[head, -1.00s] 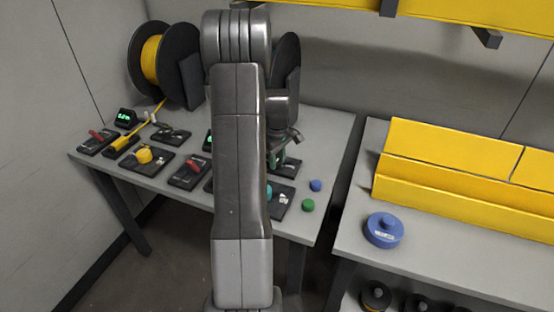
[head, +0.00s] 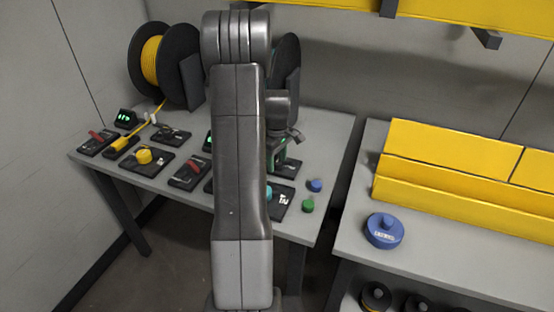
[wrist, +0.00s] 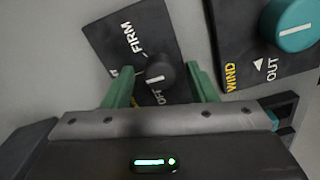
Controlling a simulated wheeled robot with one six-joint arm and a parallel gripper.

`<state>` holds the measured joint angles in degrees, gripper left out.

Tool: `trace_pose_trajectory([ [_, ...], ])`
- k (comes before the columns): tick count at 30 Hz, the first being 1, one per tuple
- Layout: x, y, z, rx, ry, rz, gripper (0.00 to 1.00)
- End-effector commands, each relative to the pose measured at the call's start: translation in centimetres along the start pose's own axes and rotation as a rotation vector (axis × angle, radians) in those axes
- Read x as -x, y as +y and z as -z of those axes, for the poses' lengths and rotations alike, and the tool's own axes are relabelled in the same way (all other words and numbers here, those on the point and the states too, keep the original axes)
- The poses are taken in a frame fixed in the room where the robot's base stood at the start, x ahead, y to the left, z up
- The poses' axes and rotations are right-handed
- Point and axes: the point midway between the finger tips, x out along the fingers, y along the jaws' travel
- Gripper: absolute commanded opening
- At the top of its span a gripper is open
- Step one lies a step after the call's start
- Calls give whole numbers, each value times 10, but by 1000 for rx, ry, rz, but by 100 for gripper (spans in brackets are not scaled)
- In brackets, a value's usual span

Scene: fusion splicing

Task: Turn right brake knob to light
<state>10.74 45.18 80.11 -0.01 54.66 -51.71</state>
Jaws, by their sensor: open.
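The right brake knob (wrist: 160,72) is a small dark round knob with a white line. It sits on a black panel (wrist: 107,42) in the wrist view. FIRM is printed above the knob and OFF below it. A label at the left is mostly hidden by a finger. The white line lies near level across the knob's lower left part. My gripper (wrist: 158,68) is open, with one green finger on each side of the knob. I cannot tell whether the fingers touch it. In the head view, my gripper (head: 278,158) is over the panel (head: 288,170), partly behind my arm.
A panel with a teal knob (wrist: 291,22), marked WIND and OUT, lies close to the right finger. Other panels, a yellow knob (head: 144,155) and a spool (head: 150,60) are at left.

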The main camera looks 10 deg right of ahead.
Motion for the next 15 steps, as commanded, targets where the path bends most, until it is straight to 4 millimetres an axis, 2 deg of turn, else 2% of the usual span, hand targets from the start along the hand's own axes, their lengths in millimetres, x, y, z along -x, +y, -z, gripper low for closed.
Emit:
trace_pose_trajectory([
  [5, 13, 1, 1, 0, 3, -3, 52],
  [8, 31, 1, 0, 0, 3, -4, 52],
  [15, 87, 1, 0, 0, 4, -4, 52],
])
